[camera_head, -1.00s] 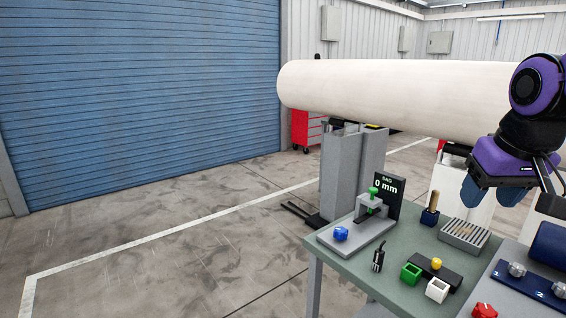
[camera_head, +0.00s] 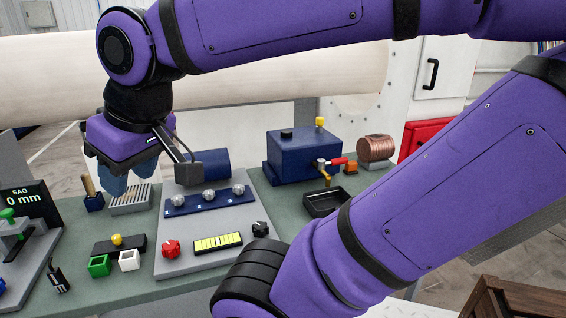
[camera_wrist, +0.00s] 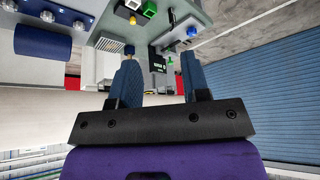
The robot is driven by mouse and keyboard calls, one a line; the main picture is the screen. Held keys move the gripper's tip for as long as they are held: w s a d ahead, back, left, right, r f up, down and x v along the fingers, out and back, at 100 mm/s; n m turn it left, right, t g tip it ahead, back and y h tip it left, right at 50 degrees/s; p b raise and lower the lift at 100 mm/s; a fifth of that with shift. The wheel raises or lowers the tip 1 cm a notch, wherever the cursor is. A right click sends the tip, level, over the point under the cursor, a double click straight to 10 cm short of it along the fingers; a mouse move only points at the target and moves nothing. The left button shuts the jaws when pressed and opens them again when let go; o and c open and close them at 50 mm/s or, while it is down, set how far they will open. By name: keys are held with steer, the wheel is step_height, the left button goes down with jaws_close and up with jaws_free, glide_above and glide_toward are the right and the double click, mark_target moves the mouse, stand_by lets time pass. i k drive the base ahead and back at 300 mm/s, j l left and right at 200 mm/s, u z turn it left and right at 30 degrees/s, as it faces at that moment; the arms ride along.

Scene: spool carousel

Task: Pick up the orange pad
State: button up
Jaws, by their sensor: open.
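A small orange block (camera_head: 351,167) sits at the back right of the green bench, between the blue tank's tap and the copper spool. It is the only orange thing I can make out, and it is too small to tell for certain that it is the pad. My gripper (camera_head: 112,182) hangs over the left part of the bench, well to the left of the orange block. In the wrist view my gripper (camera_wrist: 158,75) has its two blue fingers apart with nothing held between them. I cannot make out the orange block in the wrist view.
The blue tank (camera_head: 303,155) with its tap, the black tray (camera_head: 326,202) and the copper spool (camera_head: 376,148) surround the orange block. A grey control panel (camera_head: 210,236) fills the bench's middle. A large white roll (camera_head: 230,75) lies behind. My arm crosses the right side.

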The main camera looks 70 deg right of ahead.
mark_target(351, 168)
steer(key=z, duration=2.65)
